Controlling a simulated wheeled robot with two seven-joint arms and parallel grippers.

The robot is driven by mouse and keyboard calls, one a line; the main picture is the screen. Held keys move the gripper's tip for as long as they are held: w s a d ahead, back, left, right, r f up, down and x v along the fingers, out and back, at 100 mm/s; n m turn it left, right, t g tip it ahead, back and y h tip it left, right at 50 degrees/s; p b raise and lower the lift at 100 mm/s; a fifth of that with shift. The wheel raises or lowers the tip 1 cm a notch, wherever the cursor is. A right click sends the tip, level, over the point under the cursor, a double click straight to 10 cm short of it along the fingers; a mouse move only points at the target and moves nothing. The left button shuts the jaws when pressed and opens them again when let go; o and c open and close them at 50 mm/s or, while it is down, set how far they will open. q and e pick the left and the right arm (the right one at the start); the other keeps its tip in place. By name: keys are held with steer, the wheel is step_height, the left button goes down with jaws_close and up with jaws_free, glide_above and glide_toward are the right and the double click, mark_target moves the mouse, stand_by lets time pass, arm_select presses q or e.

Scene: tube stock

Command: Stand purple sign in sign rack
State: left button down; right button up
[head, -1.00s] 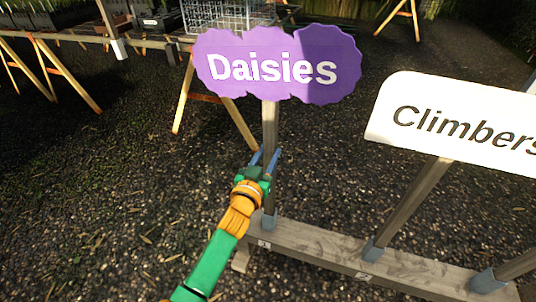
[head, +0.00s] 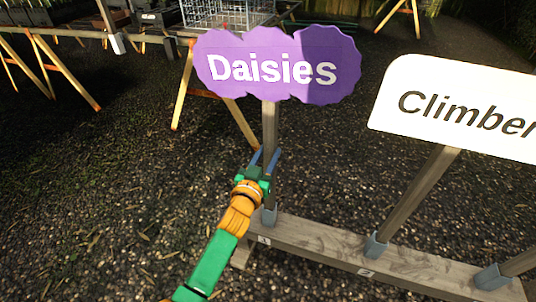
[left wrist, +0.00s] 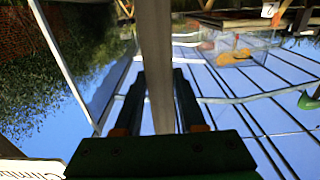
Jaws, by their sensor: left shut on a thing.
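The purple sign (head: 278,66) reads "Daisies" and stands upright on a grey wooden post (head: 270,135). The post's foot is at the grey socket (head: 268,214) by number 1 on the sign rack (head: 315,246); it appears to be inside the socket. My left gripper (head: 266,160) is shut on the post, below the sign board. In the left wrist view the post (left wrist: 156,60) runs between the two fingers (left wrist: 158,100). My right gripper is not in view.
A white "Climbers" sign (head: 455,105) leans in the socket by number 2. Another grey socket (head: 491,277) with a post is at the right. A bench with a wire basket (head: 226,14) stands behind. Open gravel lies at left.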

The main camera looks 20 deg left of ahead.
arm_select(q)
steer(key=shift+f+b, duration=0.4)
steer(key=shift+f, duration=0.15)
steer(key=shift+c, duration=2)
jaws_free()
steer(key=shift+r, duration=0.1)
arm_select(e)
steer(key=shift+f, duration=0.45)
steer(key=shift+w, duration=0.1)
arm_select(q)
steer(key=shift+s+p, duration=0.5)
steer(key=shift+s, duration=0.55)
steer(key=s, duration=0.5)
steer(key=shift+a+p, duration=0.15)
steer(key=shift+p, duration=0.15)
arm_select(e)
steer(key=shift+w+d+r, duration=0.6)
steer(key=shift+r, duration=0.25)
